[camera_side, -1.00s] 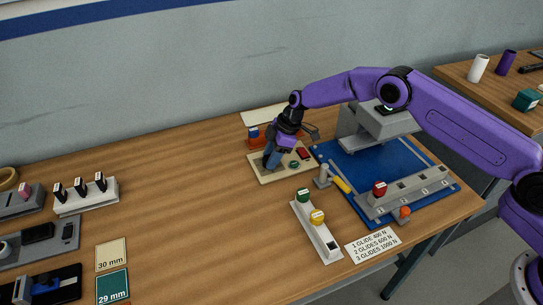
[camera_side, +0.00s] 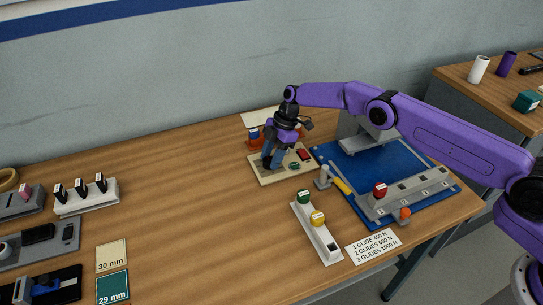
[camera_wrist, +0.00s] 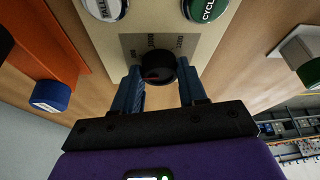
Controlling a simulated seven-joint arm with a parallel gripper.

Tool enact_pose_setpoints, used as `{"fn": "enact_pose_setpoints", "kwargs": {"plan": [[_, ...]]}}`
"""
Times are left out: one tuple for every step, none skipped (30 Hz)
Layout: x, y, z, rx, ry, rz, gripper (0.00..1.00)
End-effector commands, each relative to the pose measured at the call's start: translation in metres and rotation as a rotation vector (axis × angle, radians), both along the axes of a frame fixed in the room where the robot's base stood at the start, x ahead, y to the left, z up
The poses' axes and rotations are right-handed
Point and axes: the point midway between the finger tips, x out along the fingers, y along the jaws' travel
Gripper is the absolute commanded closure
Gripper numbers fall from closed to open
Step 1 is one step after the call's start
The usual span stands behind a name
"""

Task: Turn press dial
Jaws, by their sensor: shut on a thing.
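The press dial (camera_wrist: 158,66) is a round black knob with a red mark on a beige panel with a grey printed scale. In the wrist view my gripper (camera_wrist: 160,88) has a blue finger on each side of the dial and is shut on it. The side view shows my gripper (camera_side: 270,163) pointing down at the beige panel (camera_side: 262,179), its fingers hiding the dial. A green button (camera_wrist: 206,8) lettered CYCLE and another labelled button (camera_wrist: 104,8) sit beyond the dial, both cut off by the frame edge.
The press with its blue base (camera_side: 375,158) stands right of the panel. An orange holder with a blue-capped piece (camera_wrist: 50,95) is close on the left in the wrist view. A small grey post (camera_side: 322,178) stands near the panel. The table's middle is clear.

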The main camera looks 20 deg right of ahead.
Motion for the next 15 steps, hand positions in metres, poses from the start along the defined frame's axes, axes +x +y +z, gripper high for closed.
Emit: {"fn": "enact_pose_setpoints", "kwargs": {"plan": [[-0.0001, -0.0025, -0.001, -0.004, 0.003, -0.001, 0.89], [-0.0001, -0.0025, -0.001, -0.004, 0.003, -0.001, 0.89], [0.0, -0.0026, -0.0009, -0.004, 0.003, -0.001, 0.89], [0.0, -0.0026, -0.001, -0.004, 0.003, -0.001, 0.89], [0.0, -0.0027, -0.0011, -0.004, 0.003, -0.001, 0.89], [0.0, -0.0027, -0.0011, -0.004, 0.003, -0.001, 0.89], [0.0, -0.0027, -0.0011, -0.004, 0.003, -0.001, 0.89], [-0.0001, -0.0027, -0.0011, -0.004, 0.003, -0.002, 0.89], [0.0, -0.0027, -0.0011, -0.004, 0.003, -0.002, 0.89], [0.0, -0.0027, -0.0011, -0.004, 0.003, -0.002, 0.49], [0.0, -0.0027, -0.0011, -0.004, 0.003, -0.002, 0.39], [0.0001, -0.0025, -0.001, -0.004, 0.003, -0.002, 0.33], [0.0001, -0.0024, -0.0009, -0.003, 0.002, -0.002, 0.33], [0.0001, -0.0022, -0.0009, -0.003, 0.002, -0.002, 0.33], [0.0, -0.0019, -0.0008, -0.003, 0.002, -0.002, 0.33]]}}
